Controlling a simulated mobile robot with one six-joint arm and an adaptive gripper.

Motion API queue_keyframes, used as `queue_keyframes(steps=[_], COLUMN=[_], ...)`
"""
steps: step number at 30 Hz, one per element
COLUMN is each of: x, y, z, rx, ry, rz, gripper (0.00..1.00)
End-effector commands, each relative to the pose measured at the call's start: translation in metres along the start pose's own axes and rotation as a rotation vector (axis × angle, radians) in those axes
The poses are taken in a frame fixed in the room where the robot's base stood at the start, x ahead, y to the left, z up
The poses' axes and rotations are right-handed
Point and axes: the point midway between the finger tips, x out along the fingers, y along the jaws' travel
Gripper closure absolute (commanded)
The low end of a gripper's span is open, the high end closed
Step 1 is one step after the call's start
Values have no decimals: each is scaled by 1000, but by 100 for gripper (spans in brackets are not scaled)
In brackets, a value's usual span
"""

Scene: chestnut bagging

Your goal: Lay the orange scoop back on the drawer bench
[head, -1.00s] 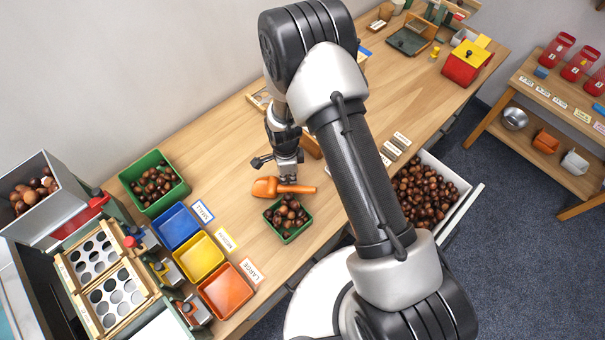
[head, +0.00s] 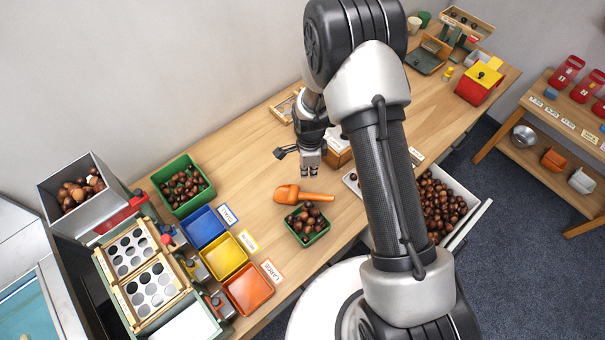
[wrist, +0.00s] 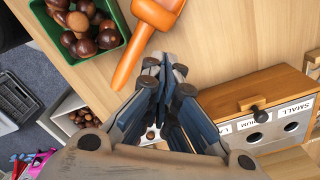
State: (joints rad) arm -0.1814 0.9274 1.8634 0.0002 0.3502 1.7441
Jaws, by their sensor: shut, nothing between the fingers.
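The orange scoop (head: 303,195) lies flat on the wooden bench (head: 262,160), just behind the small green tray of chestnuts (head: 325,232). In the wrist view the scoop (wrist: 128,62) runs from the top edge down towards the fingers, its handle end close to them in the picture. My gripper (head: 310,174) is above the bench, behind and to the right of the scoop, and apart from it. In the wrist view my gripper (wrist: 163,62) has its fingertips together with nothing between them.
A wooden box with labels and round holes (wrist: 262,112) stands close beside my gripper. Blue, yellow and orange trays (head: 248,290) stand left of the scoop. An open drawer full of chestnuts (head: 478,218) juts out at the bench front. Bare bench lies left of my gripper.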

Motion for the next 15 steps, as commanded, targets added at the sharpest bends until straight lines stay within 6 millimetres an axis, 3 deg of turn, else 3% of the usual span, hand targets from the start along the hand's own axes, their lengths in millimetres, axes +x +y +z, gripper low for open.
queue_keyframes(steps=[11, 15], x=[-11, -51], y=[-2, -8], z=[-3, -8], rx=[-11, -98], ry=[-1, -4], rz=[-3, -35], gripper=[100, 100])
